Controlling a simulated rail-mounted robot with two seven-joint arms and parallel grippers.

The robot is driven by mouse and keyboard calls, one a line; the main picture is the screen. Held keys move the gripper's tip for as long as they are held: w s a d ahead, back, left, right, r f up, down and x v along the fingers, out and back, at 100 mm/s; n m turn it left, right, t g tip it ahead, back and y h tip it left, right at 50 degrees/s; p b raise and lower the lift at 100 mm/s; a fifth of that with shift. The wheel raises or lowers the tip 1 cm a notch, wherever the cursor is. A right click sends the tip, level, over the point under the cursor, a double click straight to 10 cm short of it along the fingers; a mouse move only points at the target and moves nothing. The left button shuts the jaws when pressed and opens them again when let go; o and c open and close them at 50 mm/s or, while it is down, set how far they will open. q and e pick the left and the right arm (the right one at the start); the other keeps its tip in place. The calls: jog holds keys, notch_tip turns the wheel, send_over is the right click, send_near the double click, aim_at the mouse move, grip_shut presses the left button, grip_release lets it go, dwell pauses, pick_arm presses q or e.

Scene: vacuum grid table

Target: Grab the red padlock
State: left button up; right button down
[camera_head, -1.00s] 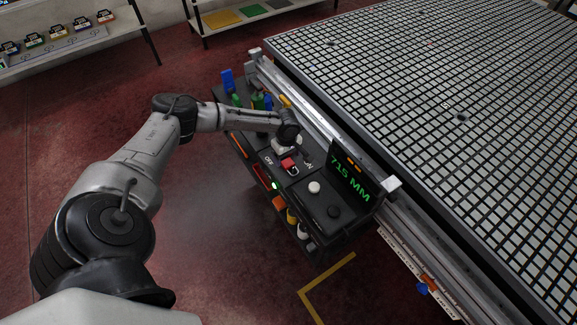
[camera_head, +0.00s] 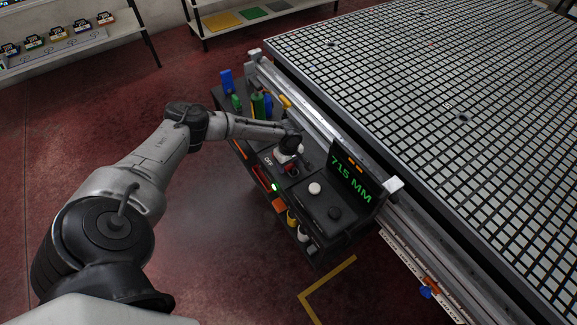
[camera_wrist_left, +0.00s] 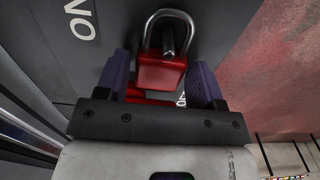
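The red padlock (camera_wrist_left: 162,71) with its grey metal shackle shows in the left wrist view, at the dark control panel. In the head view only a small red part of it (camera_head: 290,169) shows, mostly hidden by my left gripper (camera_head: 287,158). In the left wrist view my left gripper (camera_wrist_left: 160,68) has its two purple-blue fingers apart, one on each side of the padlock body. The fingers look very close to the body; I cannot tell whether they touch it. Another red part (camera_wrist_left: 145,97) shows below the padlock, close to the gripper's palm. My right gripper is out of view.
The control panel (camera_head: 310,205) carries black and white knobs and a display (camera_head: 351,178) reading 715 MM. Bottles and tools stand at its far end. The grid table (camera_head: 450,100) and its rail lie to the right. Open red floor (camera_head: 215,230) lies to the left.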

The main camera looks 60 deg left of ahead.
pick_arm(q)
jog(key=c, duration=0.7)
jog(key=shift+r, duration=0.1)
